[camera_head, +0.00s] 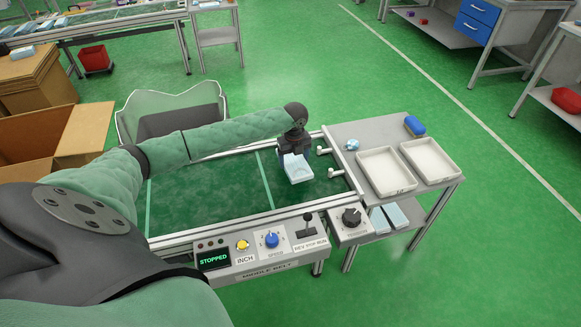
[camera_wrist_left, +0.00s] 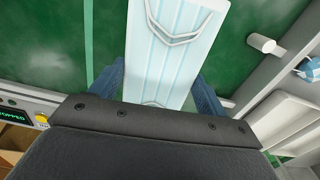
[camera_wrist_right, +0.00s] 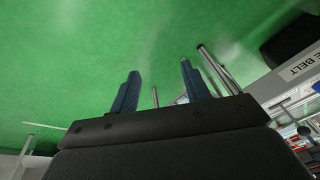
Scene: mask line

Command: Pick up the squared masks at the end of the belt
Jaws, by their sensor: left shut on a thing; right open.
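A light blue pleated mask (camera_head: 298,170) is at the end of the green belt (camera_head: 205,190), under my left gripper (camera_head: 293,154). In the left wrist view the mask (camera_wrist_left: 172,50) lies between the two blue fingers of my left gripper (camera_wrist_left: 160,88), which is shut on it. A white nose wire or strap shows on its face. Whether the mask touches the belt is hard to tell. My right gripper (camera_wrist_right: 158,88) shows only in its own wrist view, open and empty, with floor and a metal leg beyond it.
A side table (camera_head: 350,130) past the belt end carries two white trays (camera_head: 383,172) (camera_head: 428,160), a crumpled blue item (camera_head: 351,145) and a blue object (camera_head: 415,125). Light blue packs (camera_head: 388,217) lie on its lower shelf. The control panel (camera_head: 262,245) reads STOPPED. White posts (camera_head: 324,150) stand at the belt end.

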